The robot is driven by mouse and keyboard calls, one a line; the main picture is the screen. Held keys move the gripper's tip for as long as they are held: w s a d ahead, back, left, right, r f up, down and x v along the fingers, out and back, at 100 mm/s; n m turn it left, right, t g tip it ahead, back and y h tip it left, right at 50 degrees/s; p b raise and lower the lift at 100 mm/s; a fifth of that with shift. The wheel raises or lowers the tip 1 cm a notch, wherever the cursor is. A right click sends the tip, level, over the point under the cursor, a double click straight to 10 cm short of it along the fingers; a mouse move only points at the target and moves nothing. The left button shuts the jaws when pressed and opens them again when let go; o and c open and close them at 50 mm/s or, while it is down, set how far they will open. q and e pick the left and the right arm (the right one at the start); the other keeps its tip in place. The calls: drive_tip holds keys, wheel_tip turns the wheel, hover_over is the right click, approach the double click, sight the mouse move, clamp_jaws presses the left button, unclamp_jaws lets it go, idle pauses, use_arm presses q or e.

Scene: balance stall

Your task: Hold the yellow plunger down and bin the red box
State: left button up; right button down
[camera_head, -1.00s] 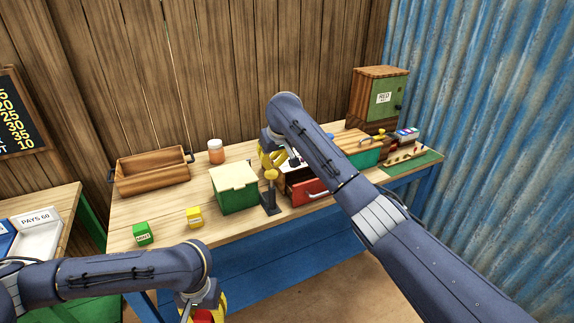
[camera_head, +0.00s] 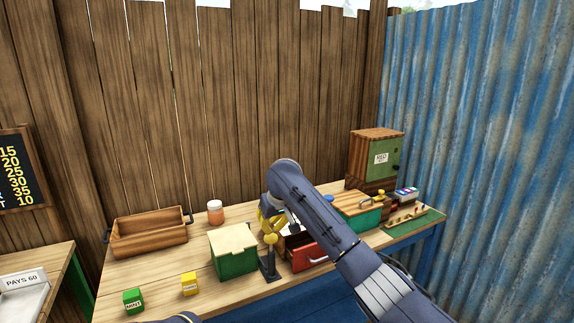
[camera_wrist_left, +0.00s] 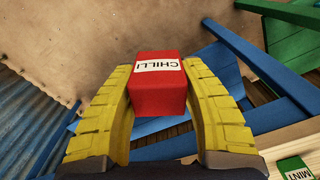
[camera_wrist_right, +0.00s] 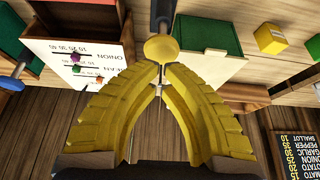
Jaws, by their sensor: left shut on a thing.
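The red box (camera_wrist_left: 158,85), labelled CHILLI, is between the yellow fingers of my left gripper (camera_wrist_left: 157,72), which is shut on it in the left wrist view. The left gripper is out of the head view. The yellow plunger knob (camera_head: 270,239) stands on a dark post beside the green box with a cream lid (camera_head: 234,262). My right gripper (camera_head: 268,214) is just behind the knob. In the right wrist view the knob (camera_wrist_right: 161,47) is just beyond its nearly meeting fingertips (camera_wrist_right: 163,68); whether they touch is unclear. The lid looks closed.
A wooden crate (camera_head: 148,236) and an orange jar (camera_head: 215,212) stand at the back left. Green (camera_head: 133,300) and yellow (camera_head: 189,284) boxes are at the front. A red drawer (camera_head: 308,257) stands open beside the plunger. A green-doored cabinet (camera_head: 386,160) is at the right.

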drive_tip(key=shift+f, duration=0.25)
idle(0.4)
drive_tip(key=shift+f, duration=0.75)
drive_tip(key=shift+f, duration=0.35)
